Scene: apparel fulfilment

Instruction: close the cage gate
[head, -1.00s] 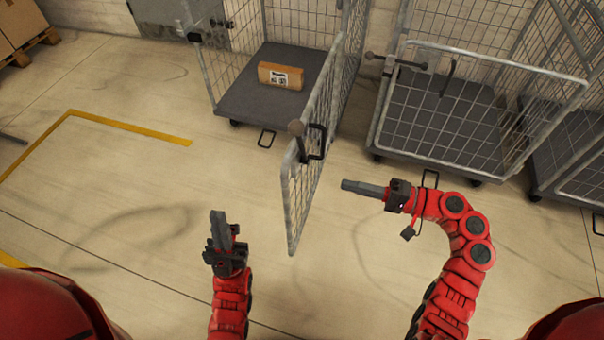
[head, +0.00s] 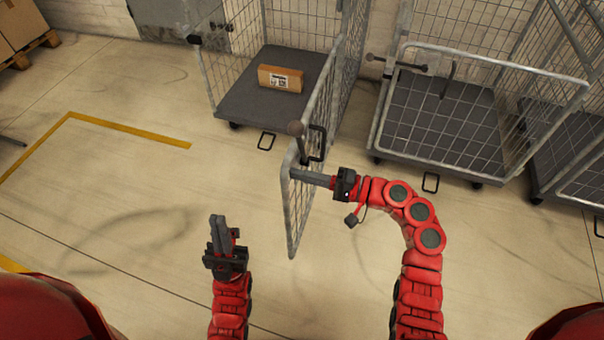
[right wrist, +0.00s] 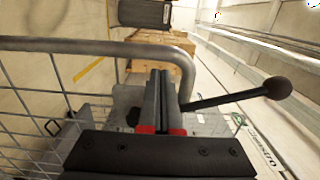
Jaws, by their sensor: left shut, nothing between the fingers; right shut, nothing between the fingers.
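The cage gate (head: 302,205) is a wire mesh panel in a grey tube frame. It stands swung open toward me from the right side of the left cage (head: 222,108), whose front is open. A latch handle with a round knob (head: 297,128) is on the gate; a knob on a dark rod (right wrist: 277,88) shows in the right wrist view. My right gripper (head: 293,174) is shut and empty, its tips at the gate's right side near the upper free corner. Whether they touch is unclear. My left gripper (head: 217,217) is shut and empty, left of the gate.
A cardboard box (head: 281,78) lies on the left cage's deck. A second cage (head: 480,158) with a low front panel stands to the right, and another is partly visible beyond it. The floor left of the gate is clear, with yellow tape (head: 130,128).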

